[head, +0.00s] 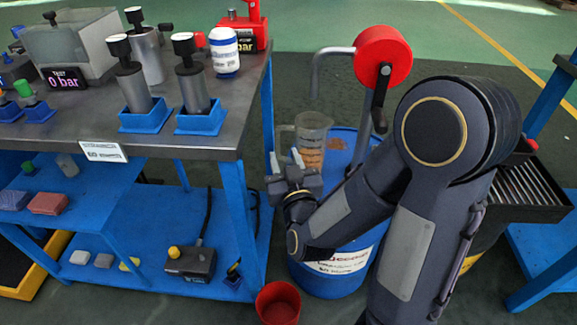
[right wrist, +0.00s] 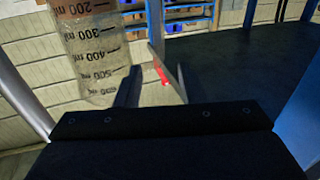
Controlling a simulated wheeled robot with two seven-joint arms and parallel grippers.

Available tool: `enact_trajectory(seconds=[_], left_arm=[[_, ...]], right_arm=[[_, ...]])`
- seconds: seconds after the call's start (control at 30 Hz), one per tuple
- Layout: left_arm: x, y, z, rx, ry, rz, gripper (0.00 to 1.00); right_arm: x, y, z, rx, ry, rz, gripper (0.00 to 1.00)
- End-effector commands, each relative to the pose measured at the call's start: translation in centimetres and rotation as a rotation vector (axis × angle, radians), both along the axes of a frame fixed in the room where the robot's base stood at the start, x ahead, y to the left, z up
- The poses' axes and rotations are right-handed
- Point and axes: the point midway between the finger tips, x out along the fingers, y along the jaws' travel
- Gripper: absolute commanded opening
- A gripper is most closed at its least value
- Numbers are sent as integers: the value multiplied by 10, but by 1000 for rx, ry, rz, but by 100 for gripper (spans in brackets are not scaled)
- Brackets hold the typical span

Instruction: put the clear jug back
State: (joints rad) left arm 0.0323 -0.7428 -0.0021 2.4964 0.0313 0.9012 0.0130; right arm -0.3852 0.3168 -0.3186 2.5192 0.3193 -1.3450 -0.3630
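In the right wrist view the jug (right wrist: 88,50) is at the upper left, beside the fingers (right wrist: 148,85). My left gripper is not in view.
The blue drum (head: 338,277) carries a pump with a red wheel (head: 383,56). A grey-topped workbench (head: 190,143) with pumps and a bottle is on the left. A red bucket (head: 278,303) is on the floor below. A black grate tray (head: 530,185) is at the right.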

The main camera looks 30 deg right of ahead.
Motion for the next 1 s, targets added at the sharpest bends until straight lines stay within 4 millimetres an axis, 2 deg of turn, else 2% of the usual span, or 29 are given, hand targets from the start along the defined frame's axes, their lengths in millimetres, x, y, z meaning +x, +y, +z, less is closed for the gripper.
enact_trajectory(seconds=[0.1, 0.33, 0.5, 0.63, 0.77, 1.0], left_arm=[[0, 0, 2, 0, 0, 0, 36], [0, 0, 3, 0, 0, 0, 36], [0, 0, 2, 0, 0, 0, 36], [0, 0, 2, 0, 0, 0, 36], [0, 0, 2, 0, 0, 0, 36], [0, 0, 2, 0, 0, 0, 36]], right_arm=[[-19, 5, 0, 0, 1, 1, 36], [-32, 8, -2, 33, 22, 12, 36], [-31, 14, -11, 213, 157, 107, 36], [-44, 28, -14, 367, 318, 231, 36], [-75, 40, -14, 463, 498, 339, 36], [-162, 42, -18, 519, 842, 411, 36]])
